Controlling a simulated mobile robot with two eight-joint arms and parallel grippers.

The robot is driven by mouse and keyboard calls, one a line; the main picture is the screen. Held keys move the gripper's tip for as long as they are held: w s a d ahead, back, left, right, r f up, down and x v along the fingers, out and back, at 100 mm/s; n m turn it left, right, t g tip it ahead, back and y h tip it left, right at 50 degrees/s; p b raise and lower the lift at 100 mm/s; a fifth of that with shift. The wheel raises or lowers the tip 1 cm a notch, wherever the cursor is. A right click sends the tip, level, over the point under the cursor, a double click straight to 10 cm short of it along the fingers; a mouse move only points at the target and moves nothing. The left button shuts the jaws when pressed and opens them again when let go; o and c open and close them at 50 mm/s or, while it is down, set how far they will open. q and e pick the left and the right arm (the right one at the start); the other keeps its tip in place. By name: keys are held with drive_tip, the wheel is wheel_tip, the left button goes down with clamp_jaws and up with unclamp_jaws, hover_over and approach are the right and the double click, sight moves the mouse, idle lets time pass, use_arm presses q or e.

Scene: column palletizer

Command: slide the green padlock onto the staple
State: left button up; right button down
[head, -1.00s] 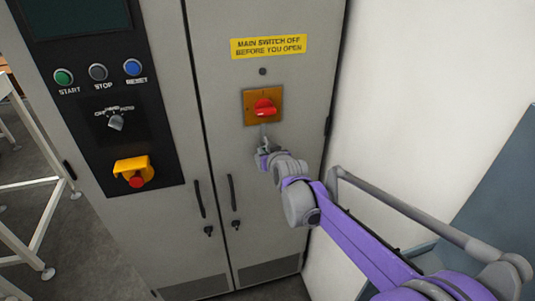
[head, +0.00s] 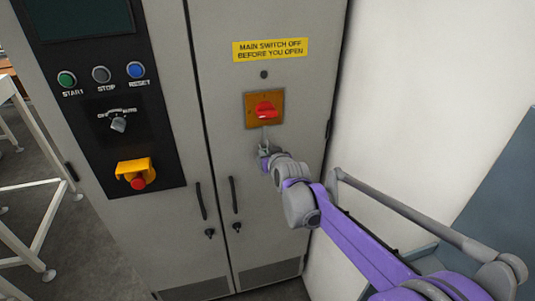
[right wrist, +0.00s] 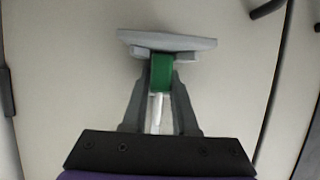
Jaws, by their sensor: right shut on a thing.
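The green padlock (right wrist: 161,72) shows in the right wrist view, upright between the two grey fingers of my right gripper (right wrist: 160,85), which is shut on it. A pale rod (right wrist: 157,112) runs below it between the fingers; I cannot tell what it is. A light grey plate (right wrist: 166,40) lies across the fingertips. In the head view my right gripper (head: 264,148) is just below the red switch handle (head: 265,110) on its orange plate (head: 250,121). The padlock is too small to make out there. I cannot make out the staple or whether the padlock touches it. My left gripper is out of view.
The grey cabinet has a yellow warning sign (head: 271,49) above the switch and dark door handles (head: 234,195) below left. A black control panel (head: 100,105) with buttons and a red emergency stop (head: 137,182) is at left. A white wall (head: 420,110) stands at right.

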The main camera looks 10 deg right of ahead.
drive_tip(key=shift+f, duration=0.2)
drive_tip(key=c, duration=0.6)
unclamp_jaws()
drive_tip(key=shift+a, duration=0.1)
drive_tip(key=shift+s+d+r, duration=0.1)
drive_tip(key=shift+s+d, duration=0.1)
drive_tip(key=shift+s, duration=0.05)
drive_tip(key=v, duration=1)
drive_tip(key=s+f+g, duration=0.2)
drive_tip(key=s+f, duration=0.4)
drive_tip(key=s, duration=0.4)
drive_tip(key=s+f+g, duration=0.3)
drive_tip(key=s+f, duration=0.2)
drive_tip(key=s, duration=0.4)
drive_tip(key=s+f+g, duration=0.3)
drive_tip(key=s+f, duration=0.3)
drive_tip(key=s, duration=0.4)
drive_tip(key=shift+s+f, duration=0.3)
drive_tip(key=shift+f, duration=0.05)
